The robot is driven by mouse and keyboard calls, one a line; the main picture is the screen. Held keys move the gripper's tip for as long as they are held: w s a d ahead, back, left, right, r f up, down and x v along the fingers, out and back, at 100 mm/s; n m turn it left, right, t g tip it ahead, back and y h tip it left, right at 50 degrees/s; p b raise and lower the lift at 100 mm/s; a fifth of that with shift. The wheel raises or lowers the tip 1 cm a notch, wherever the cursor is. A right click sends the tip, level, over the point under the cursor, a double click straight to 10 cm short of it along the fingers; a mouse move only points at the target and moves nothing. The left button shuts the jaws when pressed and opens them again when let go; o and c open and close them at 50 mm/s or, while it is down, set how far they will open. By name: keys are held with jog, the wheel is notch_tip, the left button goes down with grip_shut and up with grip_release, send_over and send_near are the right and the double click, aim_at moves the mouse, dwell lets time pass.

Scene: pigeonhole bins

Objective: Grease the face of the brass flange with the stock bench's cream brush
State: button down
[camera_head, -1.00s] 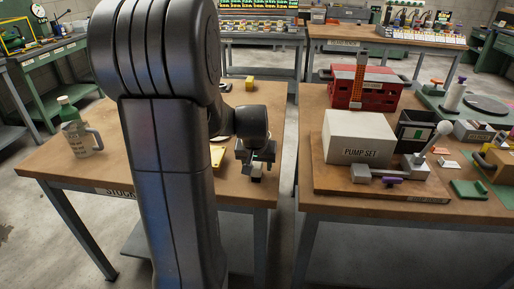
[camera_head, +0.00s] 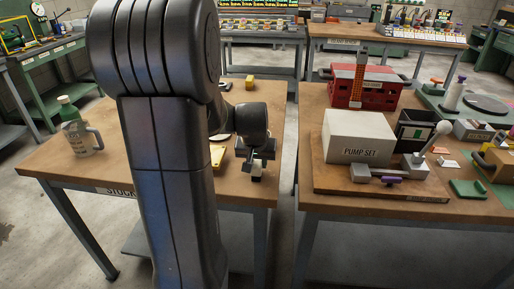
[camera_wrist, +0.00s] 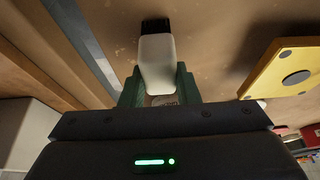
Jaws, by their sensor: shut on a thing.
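My gripper (camera_wrist: 158,92) is shut on the cream brush (camera_wrist: 157,62). The brush has a pale body between the green fingers and a dark tip pointing away from the wrist. In the head view my gripper (camera_head: 257,155) is over the right end of the stock bench (camera_head: 56,157), and a small pale part of the brush (camera_head: 257,169) shows below it. A yellow plate with a grey disc (camera_wrist: 290,72) lies right of the brush in the wrist view. I cannot tell whether it is the brass flange. I cannot pick out the flange surely elsewhere.
Across a gap, the right bench (camera_head: 310,118) holds a white pump set box (camera_head: 358,137) and a red toolbox (camera_head: 383,91).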

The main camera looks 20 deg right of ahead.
aim_at(257, 161)
jog(key=shift+r+p, duration=2.9)
jog(key=shift+r, duration=1.15)
jog(key=shift+f, duration=0.1)
